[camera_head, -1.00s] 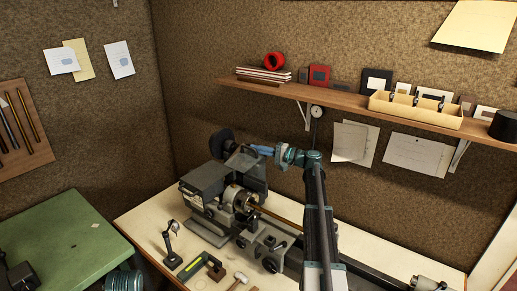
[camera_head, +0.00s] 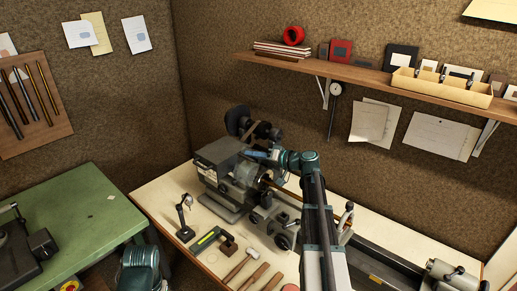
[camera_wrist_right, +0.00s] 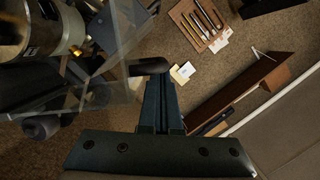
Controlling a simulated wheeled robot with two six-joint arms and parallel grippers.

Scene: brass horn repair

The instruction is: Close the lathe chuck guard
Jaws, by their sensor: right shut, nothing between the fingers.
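The lathe (camera_head: 222,152) stands on the pale bench with its grey headstock at the left. The chuck guard, a clear panel, shows faintly in front of the chuck (camera_head: 243,172) in the head view. In the right wrist view the clear guard (camera_wrist_right: 118,45) spans the upper left, with the chuck (camera_wrist_right: 45,30) behind it. A dark rounded bar (camera_wrist_right: 150,67) lies at my fingertips by the guard's edge. My right gripper (camera_head: 254,156) is shut and empty at the guard's upper part; its fingers (camera_wrist_right: 157,90) touch or nearly touch the bar.
The carriage (camera_head: 275,222) and tailstock (camera_head: 452,278) lie along the lathe to the right. A small stand (camera_head: 185,217), a green-marked tool (camera_head: 206,239) and a hammer (camera_head: 240,265) lie in front. A wooden shelf (camera_head: 350,82) hangs above, and a green table (camera_head: 75,225) stands left.

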